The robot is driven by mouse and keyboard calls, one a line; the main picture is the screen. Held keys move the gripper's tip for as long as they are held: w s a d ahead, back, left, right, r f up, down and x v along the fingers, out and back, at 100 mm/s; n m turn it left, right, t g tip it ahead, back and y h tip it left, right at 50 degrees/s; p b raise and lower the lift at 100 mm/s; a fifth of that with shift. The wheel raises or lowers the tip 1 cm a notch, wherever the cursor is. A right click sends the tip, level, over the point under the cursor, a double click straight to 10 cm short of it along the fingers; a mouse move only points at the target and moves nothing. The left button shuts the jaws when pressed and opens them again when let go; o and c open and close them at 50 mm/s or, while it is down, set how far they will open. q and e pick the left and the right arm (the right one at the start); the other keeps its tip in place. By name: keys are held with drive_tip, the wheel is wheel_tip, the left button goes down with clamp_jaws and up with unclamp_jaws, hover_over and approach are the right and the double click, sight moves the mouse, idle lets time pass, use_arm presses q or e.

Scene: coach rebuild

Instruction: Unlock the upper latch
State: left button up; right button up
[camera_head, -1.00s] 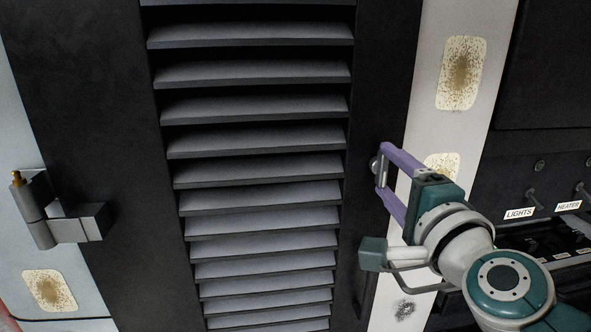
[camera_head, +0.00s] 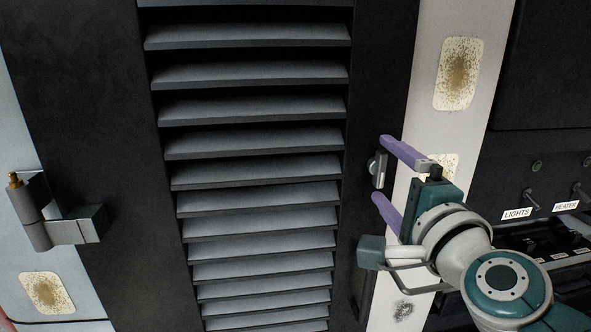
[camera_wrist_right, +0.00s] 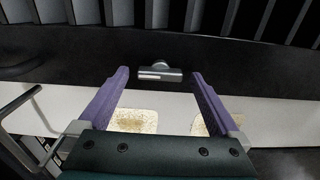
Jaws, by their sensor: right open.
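The upper latch (camera_head: 380,170) is a small metal knob with a short bar, on the dark right edge of the louvred door (camera_head: 375,80). Its bar stands near upright in the head view. In the right wrist view the latch (camera_wrist_right: 160,73) lies across the gap between my fingertips. My right gripper (camera_head: 381,168) is open, with one purple finger above the latch and one below it. In the right wrist view the gripper (camera_wrist_right: 160,75) shows clear space at both ends of the bar. My left gripper is out of view.
A metal hinge (camera_head: 62,222) is on the door's left side. A pale post (camera_head: 425,95) with speckled patches runs right of the door. A switch panel (camera_head: 545,170) with LIGHTS and HEATER labels is at the right. A dark handle (camera_head: 364,290) is lower on the door edge.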

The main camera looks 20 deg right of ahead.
drive_tip(key=b+v, duration=0.1)
drive_tip(key=v, duration=0.9)
drive_tip(key=shift+b, duration=0.35)
drive_tip(key=shift+d, duration=0.1)
